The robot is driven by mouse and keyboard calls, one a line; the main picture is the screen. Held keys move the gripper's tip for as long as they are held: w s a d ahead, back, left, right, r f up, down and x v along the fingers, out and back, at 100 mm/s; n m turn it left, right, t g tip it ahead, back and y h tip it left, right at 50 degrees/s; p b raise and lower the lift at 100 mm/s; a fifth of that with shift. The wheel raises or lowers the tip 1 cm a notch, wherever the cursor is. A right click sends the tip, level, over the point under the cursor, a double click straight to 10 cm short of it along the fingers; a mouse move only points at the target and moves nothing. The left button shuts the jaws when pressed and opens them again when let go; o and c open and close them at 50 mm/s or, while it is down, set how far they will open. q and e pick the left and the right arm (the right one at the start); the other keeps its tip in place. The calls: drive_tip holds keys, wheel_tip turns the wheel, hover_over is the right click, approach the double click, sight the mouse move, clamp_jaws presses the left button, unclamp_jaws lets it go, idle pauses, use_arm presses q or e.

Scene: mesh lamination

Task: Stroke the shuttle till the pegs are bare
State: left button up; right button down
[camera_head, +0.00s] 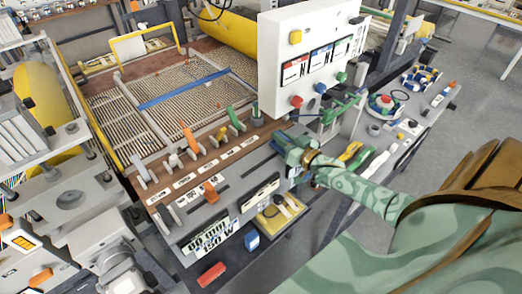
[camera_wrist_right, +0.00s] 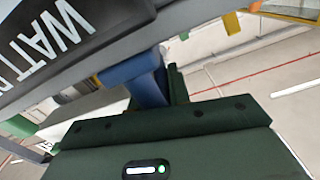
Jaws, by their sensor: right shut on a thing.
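My right gripper (camera_head: 291,150) reaches the front of the machine, beside the foot of the white control box. In the right wrist view its dark green body (camera_wrist_right: 165,140) fills the bottom, and it is shut on a blue handle (camera_wrist_right: 133,70) under a grey panel lettered WATT. In the head view the gripper hides most of that handle. I cannot tell for sure which part is the shuttle or which are the pegs. Several levers stand along the front rail, among them an orange one (camera_head: 189,139) and a green one (camera_head: 235,118). My left gripper is not in view.
The white control box (camera_head: 306,58) rises behind my right gripper. A mesh bed (camera_head: 185,98) with a blue bar (camera_head: 183,90) lies behind the levers. A yellow tray (camera_head: 279,212), a blue block (camera_head: 252,241) and a red block (camera_head: 211,273) are at the front. Tools crowd the right-hand bench.

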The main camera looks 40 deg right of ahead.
drive_tip(key=d+b, duration=0.1)
drive_tip(key=d, duration=0.2)
drive_tip(key=d+b, duration=0.1)
drive_tip(key=d, duration=0.2)
drive_tip(key=d+b, duration=0.1)
drive_tip(key=d, duration=0.2)
drive_tip(key=shift+w+b, duration=0.35)
drive_tip(key=shift+d, duration=0.5)
drive_tip(key=shift+r, duration=0.15)
drive_tip(key=c, duration=1.5)
unclamp_jaws()
drive_tip(key=shift+d, duration=0.1)
drive_tip(key=shift+o, duration=0.7)
drive_tip(key=shift+w+d, duration=0.1)
